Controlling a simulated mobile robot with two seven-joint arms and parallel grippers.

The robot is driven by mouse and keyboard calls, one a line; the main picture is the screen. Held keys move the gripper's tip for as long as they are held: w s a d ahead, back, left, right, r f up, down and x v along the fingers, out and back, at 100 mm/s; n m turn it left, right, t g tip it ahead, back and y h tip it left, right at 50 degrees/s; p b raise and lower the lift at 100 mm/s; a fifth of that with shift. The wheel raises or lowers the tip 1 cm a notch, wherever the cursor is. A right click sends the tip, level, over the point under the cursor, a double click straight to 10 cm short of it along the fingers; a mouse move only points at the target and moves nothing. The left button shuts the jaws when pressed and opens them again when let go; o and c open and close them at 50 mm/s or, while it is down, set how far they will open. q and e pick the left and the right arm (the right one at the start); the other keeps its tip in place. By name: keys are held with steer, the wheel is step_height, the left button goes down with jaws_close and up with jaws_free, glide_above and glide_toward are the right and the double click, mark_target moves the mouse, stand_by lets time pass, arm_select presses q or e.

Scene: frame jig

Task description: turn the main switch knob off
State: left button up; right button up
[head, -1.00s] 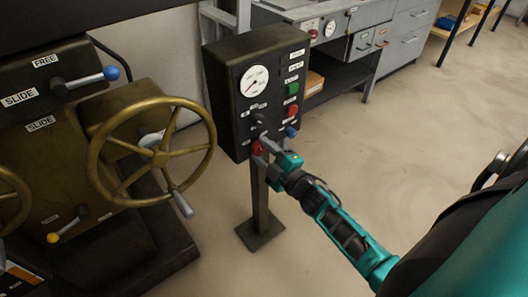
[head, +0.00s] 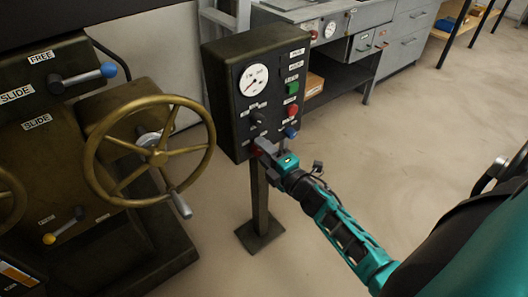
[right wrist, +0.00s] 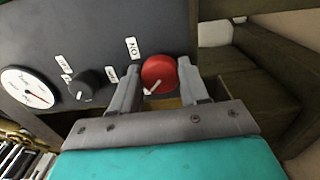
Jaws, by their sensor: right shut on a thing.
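The main switch knob is a round red knob (right wrist: 159,73) with a white pointer mark, low on the dark control box (head: 222,100). In the right wrist view its mark slants to the lower left, and an upside-down ON label (right wrist: 132,48) sits above and left of it. My right gripper (right wrist: 160,86) is shut on the knob, one finger on each side. In the head view my right gripper (head: 264,148) reaches the box's lower front and hides most of the knob. My left gripper is not in view.
A black selector knob (right wrist: 86,84) and a gauge (right wrist: 28,88) share the panel. A green button (head: 292,88), a red button (head: 292,111) and a blue one (head: 290,132) line its right side. A brass handwheel (head: 157,155) stands close on the left. Floor at right is clear.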

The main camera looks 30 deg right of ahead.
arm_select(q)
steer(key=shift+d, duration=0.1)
arm_select(e)
steer(key=o, duration=1)
steer(key=shift+o, duration=0.2)
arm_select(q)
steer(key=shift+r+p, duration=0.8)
arm_select(e)
steer(key=s+d, duration=0.1)
steer(key=s, duration=1.2)
steer(key=shift+w, duration=0.1)
